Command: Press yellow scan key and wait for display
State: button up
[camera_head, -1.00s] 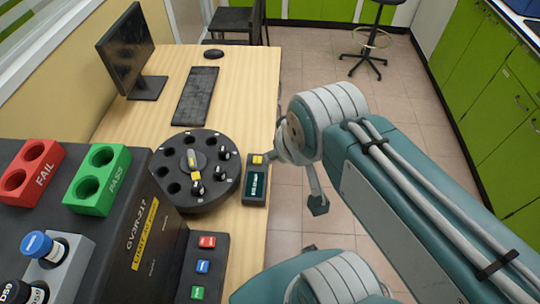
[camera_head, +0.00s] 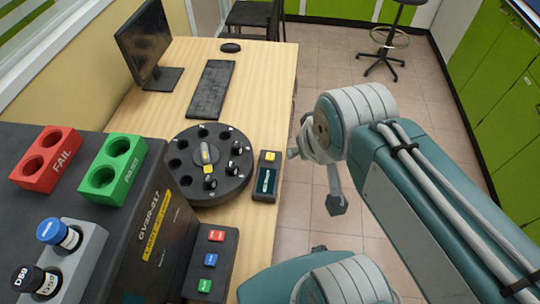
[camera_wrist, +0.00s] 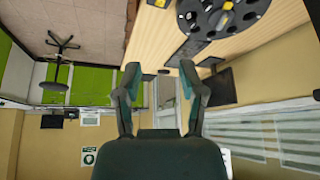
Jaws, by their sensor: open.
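The yellow scan key (camera_head: 270,156) is at the top of a small dark scanner unit (camera_head: 262,195) near the table's right edge. The unit's display (camera_head: 265,181) is lit with pale marks too small to read. My gripper (camera_head: 315,185) is right of the unit, beyond the table edge, apart from the key. In the wrist view my gripper (camera_wrist: 160,75) is open and empty, its two fingers spread. The scanner unit is not clearly visible in the wrist view.
A round black carousel (camera_head: 235,182) with several vials stands left of the unit. A grey machine (camera_head: 150,225) carries red FAIL (camera_head: 45,172) and green PASS (camera_head: 105,187) blocks. A button box (camera_head: 218,240) is in front. A keyboard (camera_head: 212,90) and monitor (camera_head: 145,50) are behind.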

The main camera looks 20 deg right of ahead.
grip_shut()
dwell(1.0)
